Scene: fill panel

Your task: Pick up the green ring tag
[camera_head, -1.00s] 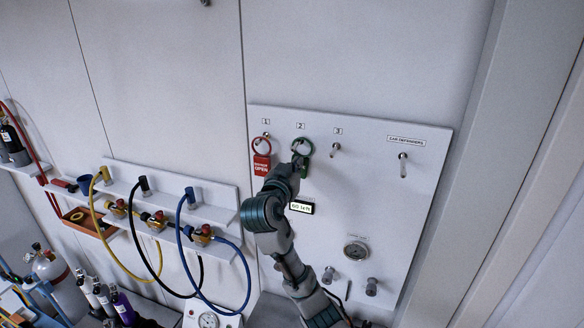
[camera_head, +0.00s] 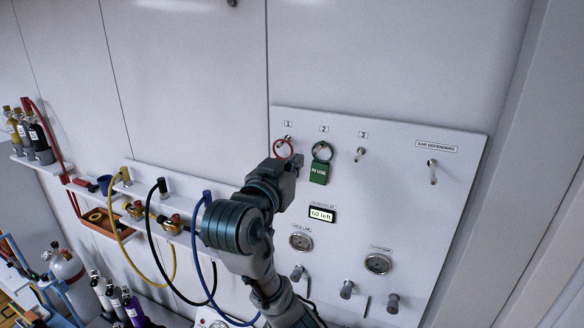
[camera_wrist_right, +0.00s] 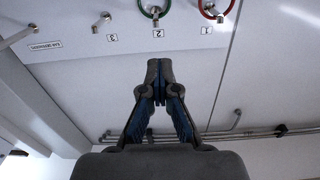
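The green ring tag (camera_head: 319,171) hangs from hook 2 of the white panel (camera_head: 425,215), its plate reading IN USE. Its ring also shows at the top of the inverted right wrist view (camera_wrist_right: 141,11). My right gripper (camera_head: 296,160) is in front of the panel, just left of the green tag and apart from it. In the wrist view its fingertips (camera_wrist_right: 158,70) are together with nothing between them. A red ring (camera_head: 283,149) hangs on hook 1, its plate hidden behind my gripper. My left gripper is not in view.
Hook 3 (camera_head: 360,154) and the hook under the right label (camera_head: 433,172) are bare. Gauges (camera_head: 378,264) and knobs (camera_head: 347,289) sit low on the panel. Shelves with yellow, black and blue hoses (camera_head: 213,270) are at left.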

